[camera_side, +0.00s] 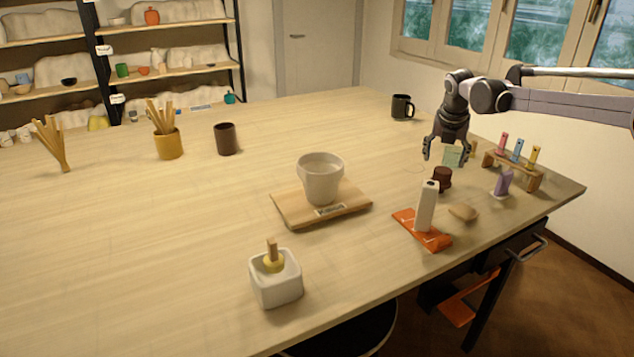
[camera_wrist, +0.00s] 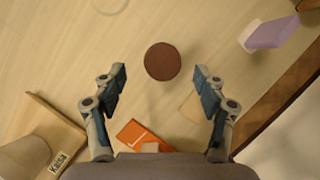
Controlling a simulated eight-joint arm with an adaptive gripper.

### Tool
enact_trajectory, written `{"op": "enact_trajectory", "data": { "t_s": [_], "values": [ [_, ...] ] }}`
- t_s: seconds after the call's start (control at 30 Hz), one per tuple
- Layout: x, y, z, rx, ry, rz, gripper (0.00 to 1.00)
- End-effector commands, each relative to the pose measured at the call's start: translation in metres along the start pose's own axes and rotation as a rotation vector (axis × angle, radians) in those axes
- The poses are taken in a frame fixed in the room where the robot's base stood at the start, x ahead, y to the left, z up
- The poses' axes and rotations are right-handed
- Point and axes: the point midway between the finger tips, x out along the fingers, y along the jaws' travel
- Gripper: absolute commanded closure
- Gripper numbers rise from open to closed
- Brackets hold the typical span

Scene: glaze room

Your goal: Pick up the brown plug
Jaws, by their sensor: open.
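I see no contact with the plug.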

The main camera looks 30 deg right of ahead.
Motion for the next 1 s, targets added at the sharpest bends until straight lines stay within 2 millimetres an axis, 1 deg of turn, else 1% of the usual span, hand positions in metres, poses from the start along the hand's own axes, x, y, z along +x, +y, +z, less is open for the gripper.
{"op": "enact_trajectory", "data": {
  "t_s": [0.13,0.4,0.53,0.73,0.77,0.8,0.87,0.9,0.93,0.97,1.0],
  "values": [
    [0.011,-0.001,-0.001,0.001,0.000,0.000,0.28],
    [0.046,-0.005,-0.004,0.002,0.000,0.001,0.28],
    [0.053,-0.005,-0.004,0.002,0.000,0.001,0.28],
    [0.053,-0.005,-0.004,0.002,0.000,0.001,0.28],
    [0.053,-0.005,-0.004,0.002,0.000,0.001,0.34],
    [0.053,-0.004,-0.004,0.002,0.000,0.001,0.45],
    [0.053,-0.004,-0.004,0.002,0.000,0.001,0.63],
    [0.053,-0.004,-0.004,0.001,0.000,0.001,0.74],
    [0.053,-0.004,-0.004,0.001,0.000,0.001,0.83],
    [0.053,-0.004,-0.004,0.001,0.000,0.001,0.88],
    [0.053,-0.004,-0.005,0.001,0.000,0.001,0.89]
  ]
}}
